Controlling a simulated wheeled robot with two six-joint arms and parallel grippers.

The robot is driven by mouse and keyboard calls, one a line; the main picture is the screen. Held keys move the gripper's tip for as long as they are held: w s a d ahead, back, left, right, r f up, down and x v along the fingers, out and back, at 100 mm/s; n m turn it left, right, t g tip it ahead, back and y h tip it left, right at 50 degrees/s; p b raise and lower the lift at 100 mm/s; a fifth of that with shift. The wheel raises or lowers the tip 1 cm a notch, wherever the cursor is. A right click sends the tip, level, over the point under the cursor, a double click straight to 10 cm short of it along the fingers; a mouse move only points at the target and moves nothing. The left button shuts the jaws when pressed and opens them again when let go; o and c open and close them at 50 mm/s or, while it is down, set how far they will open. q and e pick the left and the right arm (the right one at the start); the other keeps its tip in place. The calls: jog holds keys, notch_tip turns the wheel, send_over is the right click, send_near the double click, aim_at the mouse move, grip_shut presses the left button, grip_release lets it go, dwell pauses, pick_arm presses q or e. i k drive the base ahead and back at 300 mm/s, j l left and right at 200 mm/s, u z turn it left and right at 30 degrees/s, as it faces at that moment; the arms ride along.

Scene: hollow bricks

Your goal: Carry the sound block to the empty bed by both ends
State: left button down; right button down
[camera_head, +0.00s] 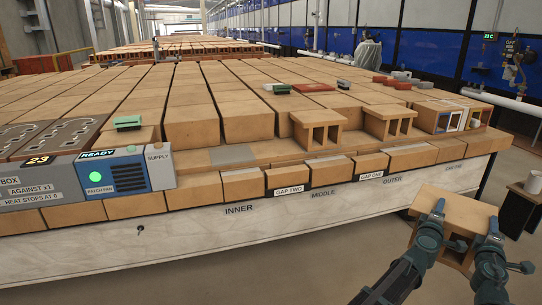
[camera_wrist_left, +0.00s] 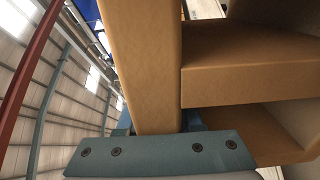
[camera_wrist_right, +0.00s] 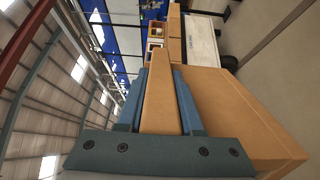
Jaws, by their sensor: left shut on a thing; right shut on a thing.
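The tan hollow block (camera_head: 460,215) is held off the floor at the lower right, clear of the long brick stack. My left gripper (camera_head: 438,208) is shut on its left end wall, and my right gripper (camera_head: 491,240) is shut on its right end. In the left wrist view the block's wall (camera_wrist_left: 155,70) stands between the jaws, with hollow cells beside it. In the right wrist view a block wall (camera_wrist_right: 160,95) sits between the fingers. A bare grey patch (camera_head: 232,155) lies on the ledge above the word INNER, with no block on it.
Two hollow blocks (camera_head: 318,128) (camera_head: 388,121) stand on the ledge above MIDDLE and OUTER. GAP TWO (camera_head: 288,191) and GAP ONE (camera_head: 370,175) labels mark the front edge. A READY panel (camera_head: 115,173) stands at left. A cup (camera_head: 533,182) is at far right. Floor before the stack is clear.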

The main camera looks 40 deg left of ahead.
aim_at(231, 154)
jog(key=l+u, duration=0.25)
jog(key=u, duration=0.25)
jog(key=i+l+u, duration=0.1)
jog(key=l+u, duration=0.2)
jog(key=u, duration=0.15)
jog(key=l+u, duration=0.25)
jog(key=u, duration=0.25)
jog(key=l+u, duration=0.25)
jog(key=u, duration=0.2)
jog(key=k+j, duration=0.05)
